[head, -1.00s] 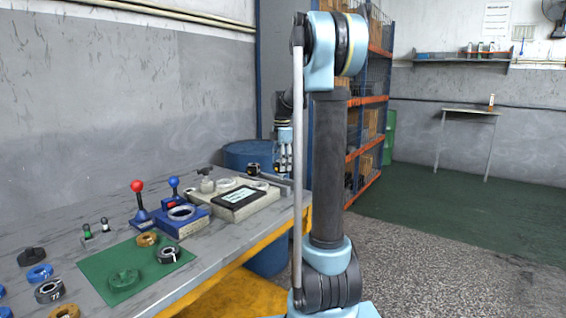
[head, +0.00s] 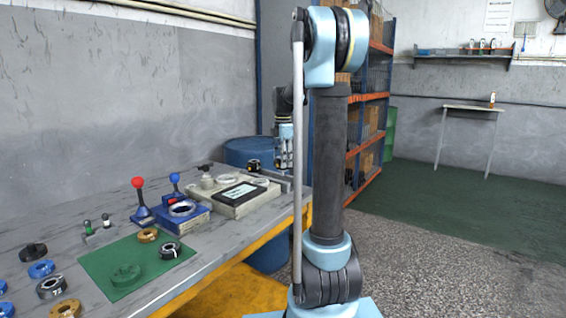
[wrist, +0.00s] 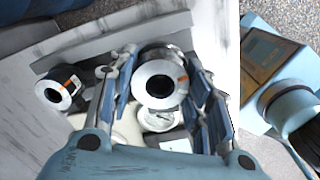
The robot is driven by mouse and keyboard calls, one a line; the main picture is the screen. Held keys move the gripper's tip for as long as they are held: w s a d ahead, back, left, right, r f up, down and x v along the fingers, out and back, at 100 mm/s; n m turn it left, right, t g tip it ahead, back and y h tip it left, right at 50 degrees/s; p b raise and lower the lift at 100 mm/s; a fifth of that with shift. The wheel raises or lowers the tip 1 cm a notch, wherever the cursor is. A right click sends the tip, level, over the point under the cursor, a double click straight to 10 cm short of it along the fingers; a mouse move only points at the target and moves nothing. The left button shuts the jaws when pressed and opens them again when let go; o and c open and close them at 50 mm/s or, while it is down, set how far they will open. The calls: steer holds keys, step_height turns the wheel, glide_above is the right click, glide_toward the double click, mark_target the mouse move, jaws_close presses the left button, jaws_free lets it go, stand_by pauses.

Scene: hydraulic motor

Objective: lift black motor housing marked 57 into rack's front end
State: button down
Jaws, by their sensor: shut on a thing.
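In the wrist view, a black motor housing (wrist: 160,84) with a silver ring face, a dark bore and an orange mark sits between the fingers of my gripper (wrist: 162,64). My gripper is shut on it. I cannot read a number on it. A second similar black housing (wrist: 54,90) stands to the left, outside the fingers. In the head view, my gripper (head: 284,160) points down at the far end of the bench, partly behind my own arm. One black housing (head: 254,166) shows left of it. A grey bar (wrist: 100,44), possibly part of the rack, runs behind both housings.
A beige box with a dark display (head: 238,193) stands in front of my gripper. Nearer are a blue fixture (head: 181,221), a red-knobbed lever (head: 138,196) and a green mat (head: 100,268) with rings on it. A blue drum (head: 247,152) stands beyond the bench.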

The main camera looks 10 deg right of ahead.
steer(key=shift+f, duration=0.9)
stand_by(1.3)
steer(key=shift+f, duration=0.35)
steer(key=shift+f, duration=0.9)
stand_by(0.5)
steer(key=c, duration=0.8)
jaws_free()
steer(key=shift+o, duration=0.4)
steer(key=o, duration=0.4)
steer(key=shift+c, duration=0.2)
steer(key=shift+r, duration=0.1)
steer(key=shift+r, duration=3.45)
